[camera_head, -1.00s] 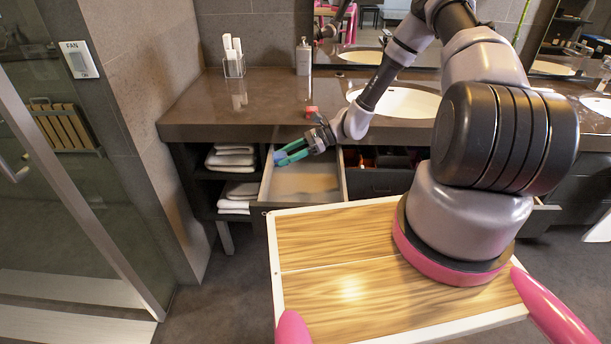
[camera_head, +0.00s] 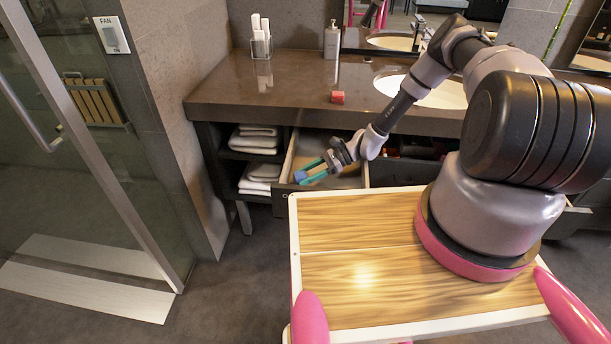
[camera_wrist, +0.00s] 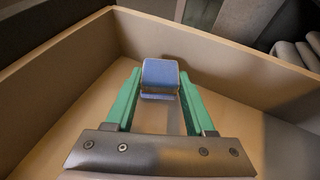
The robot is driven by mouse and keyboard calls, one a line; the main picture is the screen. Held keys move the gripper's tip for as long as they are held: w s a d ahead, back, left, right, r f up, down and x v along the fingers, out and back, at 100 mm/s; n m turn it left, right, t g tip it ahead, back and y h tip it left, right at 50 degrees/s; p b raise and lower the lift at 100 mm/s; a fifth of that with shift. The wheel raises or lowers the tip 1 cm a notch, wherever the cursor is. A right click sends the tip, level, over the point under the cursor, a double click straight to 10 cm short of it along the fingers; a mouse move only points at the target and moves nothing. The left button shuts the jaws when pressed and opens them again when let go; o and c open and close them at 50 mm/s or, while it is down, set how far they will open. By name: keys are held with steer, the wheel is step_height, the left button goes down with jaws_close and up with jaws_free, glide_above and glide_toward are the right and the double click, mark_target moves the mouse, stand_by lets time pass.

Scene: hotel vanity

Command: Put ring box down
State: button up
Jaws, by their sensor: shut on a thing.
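The ring box is a small blue box with rounded edges, seen in the wrist view (camera_wrist: 160,76) and in the head view (camera_head: 300,176). My gripper (camera_head: 312,173) is shut on it, with the box between the tips of the green fingers in the wrist view (camera_wrist: 160,88). The gripper points down into an open, light wooden drawer (camera_head: 346,183) under the counter. In the wrist view, the drawer's walls (camera_wrist: 215,48) rise around the fingers and box. I cannot tell whether the box touches the drawer floor.
The drawer looks otherwise empty. Folded white towels (camera_head: 257,140) fill the shelves left of the drawer. A soap bottle (camera_head: 331,40) and a holder with white items (camera_head: 261,38) stand behind.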

steer(key=shift+s+f, duration=0.25)
steer(key=shift+f, duration=0.3)
steer(key=o, duration=1.3)
steer(key=shift+r, duration=0.15)
steer(key=v, duration=0.4)
steer(key=r+v, duration=0.1)
steer(key=v, duration=0.3)
steer(key=shift+w+a+f, duration=0.1)
steer(key=shift+w+a, duration=0.15)
